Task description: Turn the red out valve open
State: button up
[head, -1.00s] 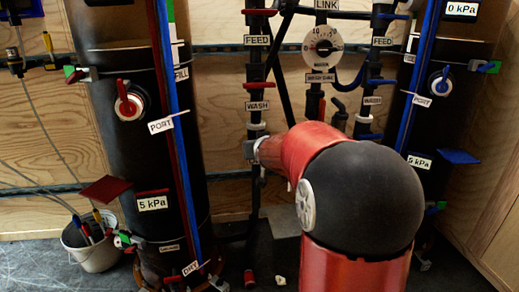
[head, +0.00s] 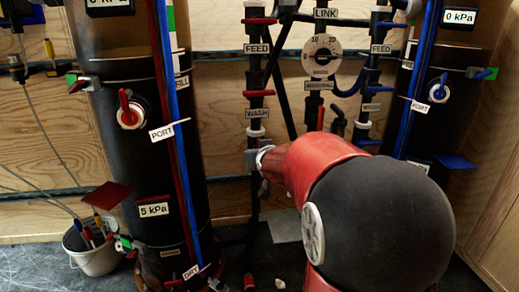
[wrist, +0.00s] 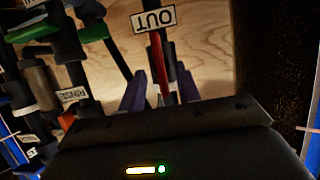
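The OUT label (wrist: 153,18) shows upside down in the wrist view. A thin red handle (wrist: 158,62), which looks like the red out valve's lever, runs down from beside it along a dark pipe. My gripper (wrist: 160,92) is open, with its two purple-grey fingers on either side of the red handle. In the head view my red and black arm covers the lower right middle, and my gripper and the out valve cannot be made out there.
A black filter column (head: 120,90) with a red PORT valve (head: 130,108) stands at left; another (head: 405,75) stands at right. The pressure dial (head: 321,55) and FEED and WASH pipes are between them. In the wrist view a RINSE pipe (wrist: 72,95) and green handles are close at left.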

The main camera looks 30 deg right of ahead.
jog(key=p+v, duration=0.1)
jog(key=v, duration=0.2)
jog(key=shift+s+a+r, duration=0.1)
jog(key=shift+s, duration=0.15)
jog(key=s+a+r+n+g+y+p, duration=0.1)
jog(key=s+a+g+p, duration=0.1)
jog(key=s+a, duration=0.3)
jog(key=s+a+r+n+g+y+p, duration=0.1)
jog(key=s+a+g+p, duration=0.2)
jog(key=s, duration=1)
jog(key=s+a+r+n+g+y+p, duration=0.1)
jog(key=s+a+p, duration=0.3)
jog(key=s+a, duration=0.4)
jog(key=shift+s+r+g+y, duration=0.25)
jog(key=shift+s+g+y, duration=0.15)
jog(key=shift+s+g, duration=0.45)
jog(key=shift+o, duration=0.5)
jog(key=shift+s, duration=0.15)
